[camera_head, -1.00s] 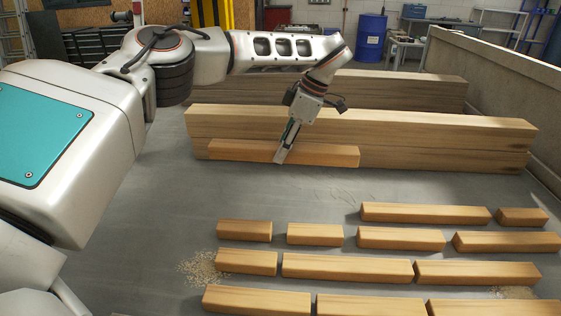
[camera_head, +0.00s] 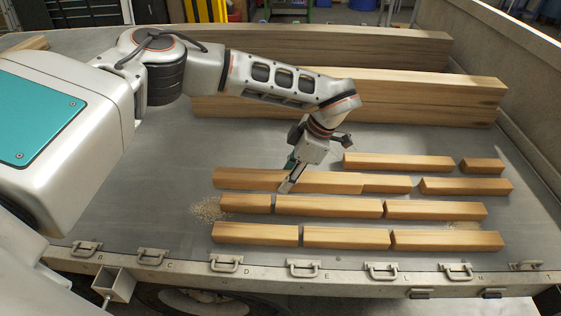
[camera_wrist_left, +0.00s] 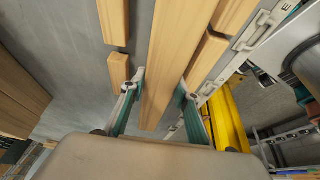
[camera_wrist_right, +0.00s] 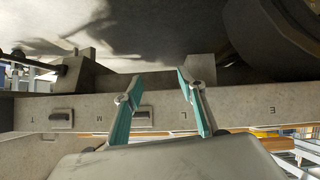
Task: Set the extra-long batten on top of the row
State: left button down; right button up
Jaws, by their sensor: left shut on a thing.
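The extra-long batten (camera_head: 230,178) is a light wooden bar over the left part of the furthest row of short battens. My left gripper (camera_head: 288,186) is shut on it near its middle. In the left wrist view the extra-long batten (camera_wrist_left: 180,50) runs between the two fingers of my left gripper (camera_wrist_left: 158,88). It hides the row's left pieces. Two of that row's battens show to its right, one nearer (camera_head: 388,183) and one further (camera_head: 465,186). I cannot tell whether it touches the row. My right gripper (camera_wrist_right: 160,92) is open and empty beside the trailer's side rail.
Two more rows of battens lie nearer, with a front-row piece (camera_head: 255,233) at left. One batten (camera_head: 398,162) and a short block (camera_head: 482,165) lie behind. Thick beams (camera_head: 420,95) stand further back. The latched trailer edge (camera_head: 330,272) runs along the front.

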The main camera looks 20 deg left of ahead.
pick_arm(q)
jog(key=shift+f+b, duration=0.65)
jog(key=shift+f, duration=0.35)
jog(key=shift+f+b, duration=0.95)
jog(key=shift+f, duration=0.55)
jog(key=shift+f+b, duration=0.3)
jog(key=shift+f, duration=0.45)
pick_arm(e)
jog(key=shift+w+d+f, duration=0.2)
jog(key=shift+d+f, duration=0.05)
jog(key=shift+f, duration=0.3)
jog(key=shift+w+d+f, duration=0.15)
jog(key=shift+d+f, duration=0.05)
jog(key=shift+f, duration=0.35)
jog(key=shift+s+f, duration=0.1)
pick_arm(q)
jog(key=c, duration=1.4)
grip_release()
jog(key=shift+c, duration=0.2)
jog(key=shift+f, duration=0.1)
pick_arm(e)
jog(key=shift+s+a, duration=0.1)
pick_arm(q)
jog(key=v, duration=1.2)
